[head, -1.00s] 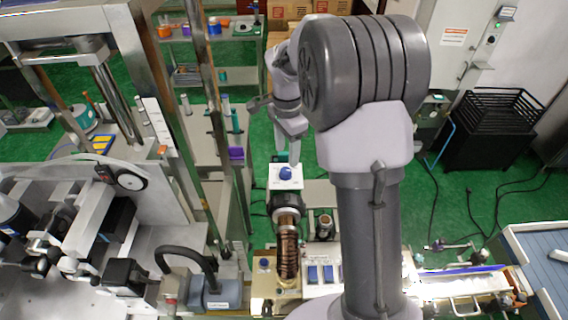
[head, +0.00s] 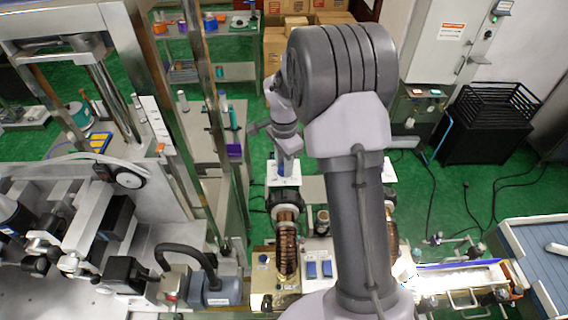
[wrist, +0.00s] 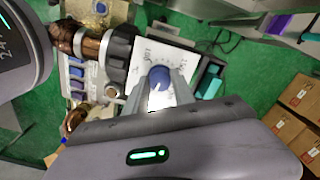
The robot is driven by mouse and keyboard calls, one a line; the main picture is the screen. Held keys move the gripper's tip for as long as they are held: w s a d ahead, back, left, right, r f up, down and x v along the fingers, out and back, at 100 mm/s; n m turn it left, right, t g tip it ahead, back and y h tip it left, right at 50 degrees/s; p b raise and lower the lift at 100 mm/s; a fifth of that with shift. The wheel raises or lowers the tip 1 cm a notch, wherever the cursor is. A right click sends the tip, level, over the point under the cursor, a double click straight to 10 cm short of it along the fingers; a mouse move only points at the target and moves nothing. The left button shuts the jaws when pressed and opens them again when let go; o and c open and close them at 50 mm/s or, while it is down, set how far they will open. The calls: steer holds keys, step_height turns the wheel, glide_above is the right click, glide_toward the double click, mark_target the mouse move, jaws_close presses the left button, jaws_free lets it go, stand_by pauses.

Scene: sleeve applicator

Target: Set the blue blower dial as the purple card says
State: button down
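The blue blower dial (wrist: 160,78) is a round knob on a white plate with a printed scale (wrist: 180,59); the scale is too small to read surely. In the wrist view my gripper (wrist: 161,84) has its fingers on either side of the dial, open, with the dial between the tips; I cannot tell whether they touch it. In the head view my gripper (head: 285,154) hangs over the white plate (head: 272,178) and partly hides the dial.
A blower with a dark collar and copper coil (head: 286,240) stands in front of the plate. Blue switches (head: 312,270) sit on the panel beside it. A second white plate (head: 389,172) shows right of my arm. A metal post (head: 205,110) stands to the left.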

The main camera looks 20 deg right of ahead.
steer(key=shift+n, duration=0.3)
steer(key=n+b, duration=0.1)
steer(key=n, duration=0.3)
steer(key=shift+f+n, duration=0.1)
steer(key=shift+n, duration=0.2)
steer(key=n, duration=0.5)
steer(key=shift+b, duration=0.3)
steer(key=n, duration=0.5)
steer(key=shift+n, duration=0.4)
steer(key=n+p, duration=0.1)
steer(key=n, duration=0.4)
steer(key=shift+n, duration=0.3)
steer(key=c, duration=1.1)
jaws_free()
steer(key=shift+o, duration=0.2)
